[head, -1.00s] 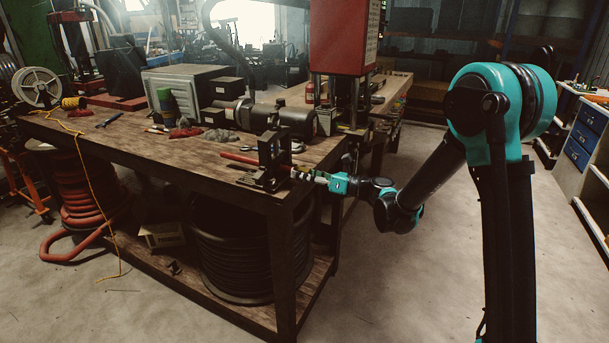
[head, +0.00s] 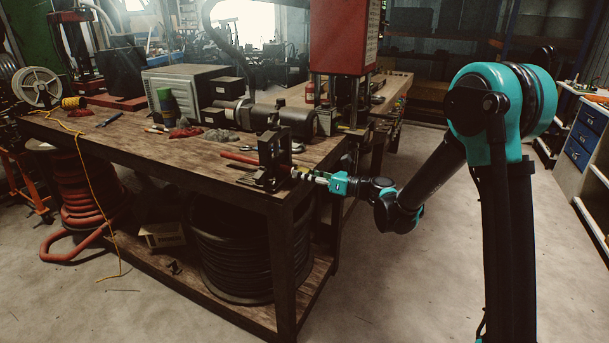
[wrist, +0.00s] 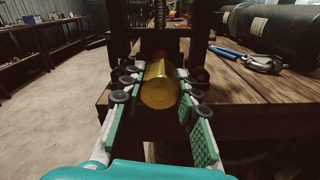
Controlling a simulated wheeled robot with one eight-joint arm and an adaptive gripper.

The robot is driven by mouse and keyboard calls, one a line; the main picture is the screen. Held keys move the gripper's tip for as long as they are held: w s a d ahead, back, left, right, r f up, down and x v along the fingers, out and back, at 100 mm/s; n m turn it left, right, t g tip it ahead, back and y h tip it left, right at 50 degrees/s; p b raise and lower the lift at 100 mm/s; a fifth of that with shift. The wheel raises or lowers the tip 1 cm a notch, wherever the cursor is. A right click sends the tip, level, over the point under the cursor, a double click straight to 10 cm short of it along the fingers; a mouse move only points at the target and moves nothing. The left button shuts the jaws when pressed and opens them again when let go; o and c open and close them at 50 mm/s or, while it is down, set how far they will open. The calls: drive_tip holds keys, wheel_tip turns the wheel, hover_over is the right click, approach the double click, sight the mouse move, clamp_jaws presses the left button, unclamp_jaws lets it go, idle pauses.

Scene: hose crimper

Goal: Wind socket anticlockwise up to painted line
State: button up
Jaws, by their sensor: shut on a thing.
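The socket (wrist: 160,88) is a yellow brass cylinder, seen end-on in the wrist view between the two fingers. In the head view my gripper (head: 318,178) reaches the bench's front right corner from the right. A red hose (head: 240,158) lies through a dark clamp (head: 269,163) there, in line with the gripper. The socket is small and mostly covered in the head view. I cannot make out a painted line in either view.
The wooden bench (head: 150,150) carries a dark cylinder machine (head: 285,120) behind the clamp. Blue-handled pliers (wrist: 245,57) lie right of the clamp in the wrist view. Black hose coils (head: 235,250) sit under the bench. The floor in front and right is clear.

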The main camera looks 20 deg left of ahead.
drive_tip(key=n, duration=0.8)
drive_tip(key=shift+n, duration=0.4)
drive_tip(key=n, duration=0.4)
drive_tip(key=shift+n, duration=0.3)
drive_tip(key=n, duration=0.3)
drive_tip(key=shift+f+n, duration=0.1)
drive_tip(key=shift+n, duration=0.2)
drive_tip(key=n, duration=0.3)
drive_tip(key=shift+n, duration=0.3)
drive_tip(key=n, duration=1.3)
drive_tip(key=shift+n, duration=0.3)
drive_tip(key=n, duration=1)
drive_tip(key=shift+n, duration=0.4)
drive_tip(key=n, duration=0.9)
drive_tip(key=shift+n, duration=0.3)
